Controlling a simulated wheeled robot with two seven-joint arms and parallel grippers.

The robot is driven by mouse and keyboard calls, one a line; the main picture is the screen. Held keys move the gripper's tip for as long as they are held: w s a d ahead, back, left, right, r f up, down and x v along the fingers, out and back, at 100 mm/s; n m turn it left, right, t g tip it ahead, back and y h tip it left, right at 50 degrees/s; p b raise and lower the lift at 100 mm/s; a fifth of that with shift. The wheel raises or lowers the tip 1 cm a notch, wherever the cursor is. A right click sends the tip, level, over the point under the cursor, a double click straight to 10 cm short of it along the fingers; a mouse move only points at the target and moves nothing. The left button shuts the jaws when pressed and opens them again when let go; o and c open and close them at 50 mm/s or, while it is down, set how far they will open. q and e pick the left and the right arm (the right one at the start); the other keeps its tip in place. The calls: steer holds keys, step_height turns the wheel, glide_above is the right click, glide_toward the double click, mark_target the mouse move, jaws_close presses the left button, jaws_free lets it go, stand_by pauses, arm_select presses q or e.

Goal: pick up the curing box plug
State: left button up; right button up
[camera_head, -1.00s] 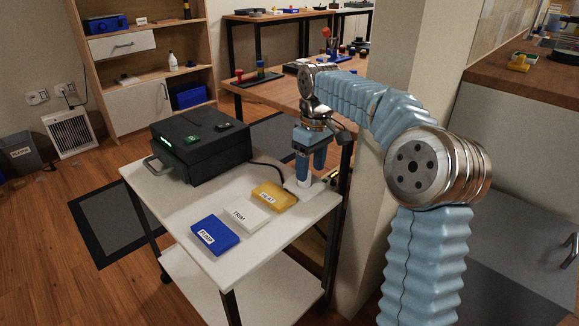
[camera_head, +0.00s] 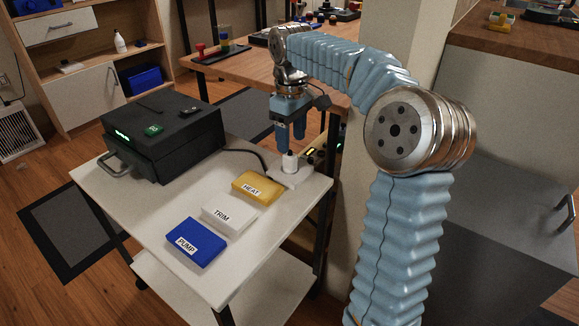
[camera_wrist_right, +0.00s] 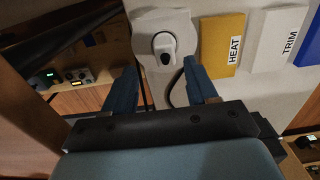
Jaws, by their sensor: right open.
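The curing box plug (camera_head: 290,163) is white and stands upright on a white base block (camera_head: 303,177) at the back right of the cart top. It also shows in the right wrist view (camera_wrist_right: 165,46), with a black cable beside it. My right gripper (camera_head: 292,140) is open and points down, its fingertips just above the plug. In the right wrist view, the two blue fingers (camera_wrist_right: 158,73) are apart and empty, with the plug just past their tips and between their lines. My left gripper is in neither view. The black curing box (camera_head: 163,138) sits on the cart's left.
The white cart top (camera_head: 150,205) also holds a yellow HEAT block (camera_head: 258,188), a white TRIM block (camera_head: 229,212) and a blue PUMP block (camera_head: 195,243). A wooden table (camera_head: 240,75) stands behind, and a pale pillar (camera_head: 395,45) rises behind my right arm.

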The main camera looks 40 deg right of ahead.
mark_target(290, 154)
steer(key=f, duration=0.2)
steer(key=f+b, duration=0.1)
steer(key=f, duration=0.1)
steer(key=shift+s+a, duration=0.25)
steer(key=shift+a, duration=0.1)
steer(key=shift+f, duration=0.5)
jaws_close()
steer(key=shift+r, duration=0.15)
